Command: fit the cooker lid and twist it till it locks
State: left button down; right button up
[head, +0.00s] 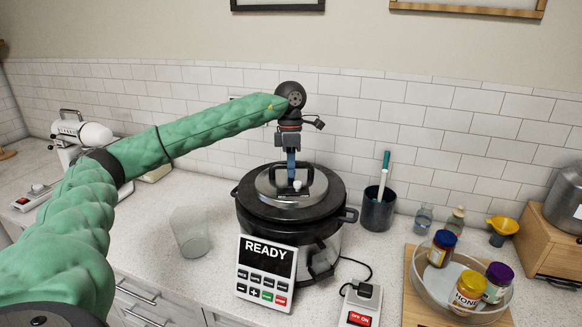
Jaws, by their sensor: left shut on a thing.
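The cooker (322,247) stands on the counter, a black and steel pot with a front panel (266,272) that reads READY. The cooker lid (265,211) sits on top of the cooker, dark with a steel centre and a black handle. My left gripper (291,181) points straight down over the lid's centre and is shut on the lid's handle. From this angle I cannot tell whether the lid is locked. My right gripper is not in view.
A clear cup (191,236) stands left of the cooker. A dark utensil holder (377,211) is close on its right. A glass tray (425,290) with several jars is at the right. A power switch box (361,305) lies in front. A white mixer (80,133) is at the far left.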

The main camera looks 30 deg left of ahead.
pick_arm(q)
jog(key=shift+f+b, duration=0.75)
jog(key=shift+b, duration=0.4)
dwell(1.9)
jog(key=shift+m, duration=0.3)
jog(key=shift+f+m+y+b, duration=0.1)
jog(key=shift+m+y+b, duration=0.3)
jog(key=shift+m+b, duration=1.4)
jog(key=shift+r+m+p, duration=0.25)
jog(key=shift+m+p, duration=0.05)
jog(key=shift+p, duration=0.15)
jog(key=shift+m+y+p, duration=0.3)
jog(key=shift+m+p, duration=0.1)
jog(key=shift+m, duration=0.6)
jog(key=shift+f, duration=0.1)
jog(key=c, duration=0.7)
grip_release()
jog(key=shift+f, duration=0.2)
jog(key=shift+o, duration=0.2)
